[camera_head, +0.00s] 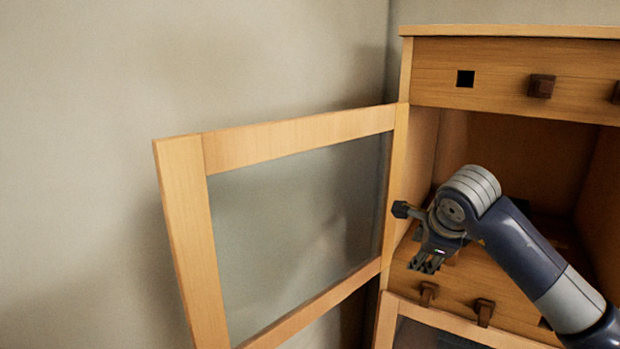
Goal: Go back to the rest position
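My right arm comes in from the lower right. Its gripper (426,263) points down in front of the left part of a wooden cabinet's open compartment (520,150). The gripper is small and dark here, and I cannot tell whether its fingers are open or shut. I see no object clearly held in it. My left gripper is not in view.
A glass-paned wooden door (182,230) stands swung open to the left. An upper drawer (500,65) has dark knobs and a square hole. A lower drawer (455,297) with knobs sits beneath the gripper. A plain wall (80,120) fills the left.

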